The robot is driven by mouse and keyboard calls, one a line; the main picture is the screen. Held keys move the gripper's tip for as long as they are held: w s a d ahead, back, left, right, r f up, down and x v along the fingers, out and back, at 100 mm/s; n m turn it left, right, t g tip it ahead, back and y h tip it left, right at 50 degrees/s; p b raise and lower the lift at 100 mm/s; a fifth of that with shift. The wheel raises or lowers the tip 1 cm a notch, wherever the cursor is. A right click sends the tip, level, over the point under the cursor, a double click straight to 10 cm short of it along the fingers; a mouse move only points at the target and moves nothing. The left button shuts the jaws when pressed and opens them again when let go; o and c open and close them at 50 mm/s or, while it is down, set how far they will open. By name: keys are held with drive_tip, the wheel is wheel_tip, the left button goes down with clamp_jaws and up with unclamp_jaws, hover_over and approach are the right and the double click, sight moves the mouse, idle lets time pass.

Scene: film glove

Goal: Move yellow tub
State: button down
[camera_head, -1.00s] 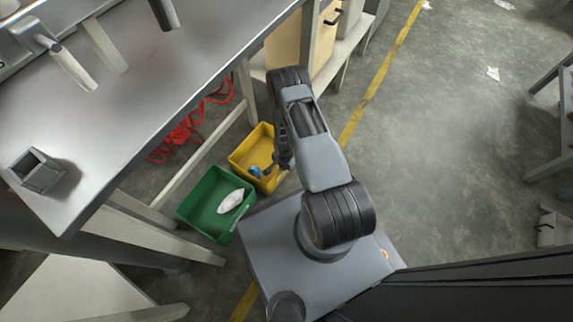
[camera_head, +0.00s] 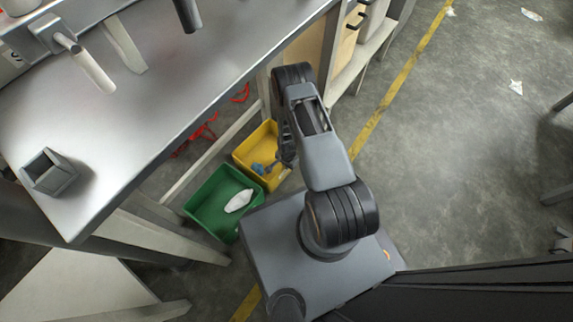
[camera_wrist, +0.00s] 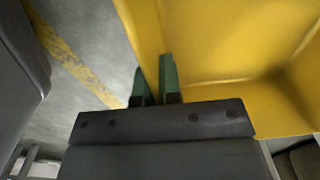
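The yellow tub (camera_head: 254,147) is beside the green tub and partly under the bench edge. A small blue item (camera_head: 259,169) lies inside it. My gripper (camera_head: 284,160) is at the tub's right side. In the wrist view, the two green fingertips of my gripper (camera_wrist: 155,82) straddle one wall of the yellow tub (camera_wrist: 225,40), one finger inside and one outside. They sit close together and look shut on that wall. The tub's far side is out of the wrist view.
The green tub (camera_head: 205,208) holds a white item (camera_head: 239,201). A metal bench (camera_head: 150,110) stands at left, with a small open grey box (camera_head: 48,172) on it. Red cable (camera_head: 198,140) lies beneath. The floor to the right (camera_head: 450,150) is mostly open.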

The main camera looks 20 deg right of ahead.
drive_tip(key=c, duration=1.2)
unclamp_jaws()
drive_tip(key=shift+r, duration=0.15)
wheel_tip(320, 180, up, 8)
drive_tip(key=p, duration=0.6)
